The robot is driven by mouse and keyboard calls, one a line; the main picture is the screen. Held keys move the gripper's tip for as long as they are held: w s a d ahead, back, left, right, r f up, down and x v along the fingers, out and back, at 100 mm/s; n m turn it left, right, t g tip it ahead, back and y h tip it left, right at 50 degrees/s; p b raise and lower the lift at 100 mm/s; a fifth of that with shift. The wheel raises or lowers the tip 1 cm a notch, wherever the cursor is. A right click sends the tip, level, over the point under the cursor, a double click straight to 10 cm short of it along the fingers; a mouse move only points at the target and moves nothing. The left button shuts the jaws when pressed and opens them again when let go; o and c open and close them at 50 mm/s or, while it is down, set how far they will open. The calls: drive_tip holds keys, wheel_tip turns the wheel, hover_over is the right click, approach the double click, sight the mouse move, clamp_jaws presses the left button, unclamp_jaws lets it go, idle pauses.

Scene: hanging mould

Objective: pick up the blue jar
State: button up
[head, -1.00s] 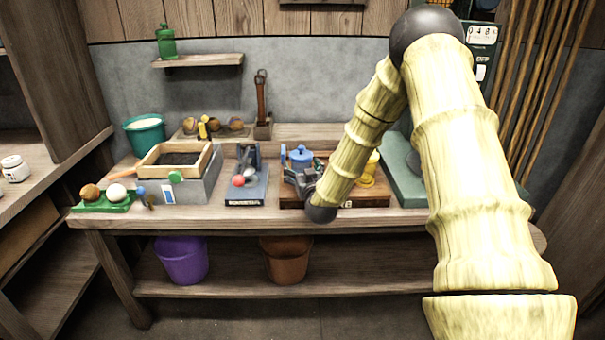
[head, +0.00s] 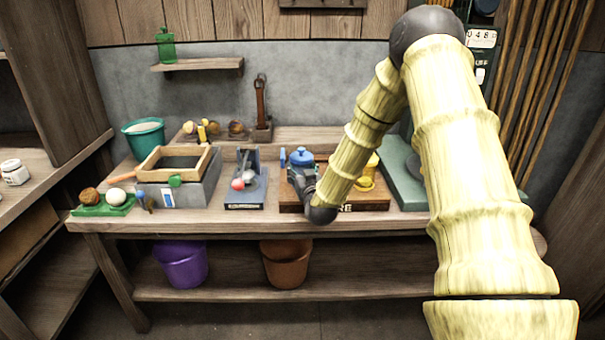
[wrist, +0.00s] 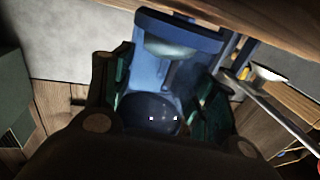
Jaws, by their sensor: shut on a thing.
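The blue jar (head: 301,157) shows its rounded blue lid and knob above my gripper (head: 302,177) in the head view. It is above the right wooden board on the bench. My gripper is shut on the jar from the front, and my fingers hide its lower part. In the wrist view, blue surfaces of the jar (wrist: 178,76) show between the dark fingers of my gripper (wrist: 166,95). I cannot tell whether the jar's base touches the board.
The wooden board (head: 365,203) carries a yellow item (head: 367,178) to the right of my forearm. A blue-grey stand (head: 245,197) with red and pale balls is to the left. A green slab (head: 403,178) lies at the right. Free bench room is narrow in front.

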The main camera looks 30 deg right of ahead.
sight(304, 167)
drive_tip(key=r, duration=0.3)
drive_tip(key=shift+s+a, duration=0.1)
drive_tip(key=shift+s, duration=0.2)
drive_tip(key=d+r+v, duration=0.1)
drive_tip(key=v, duration=1.3)
drive_tip(key=s+a+r+p, duration=0.3)
drive_tip(key=s+r+p, duration=0.2)
drive_tip(key=s+r, duration=0.2)
drive_tip(key=shift+r+p, duration=0.3)
drive_tip(key=shift+r, duration=0.4)
drive_tip(key=shift+a, duration=0.15)
wheel_tip(304, 167, up, 7)
drive_tip(key=p, duration=0.5)
wheel_tip(304, 167, down, 7)
drive_tip(key=b, duration=0.5)
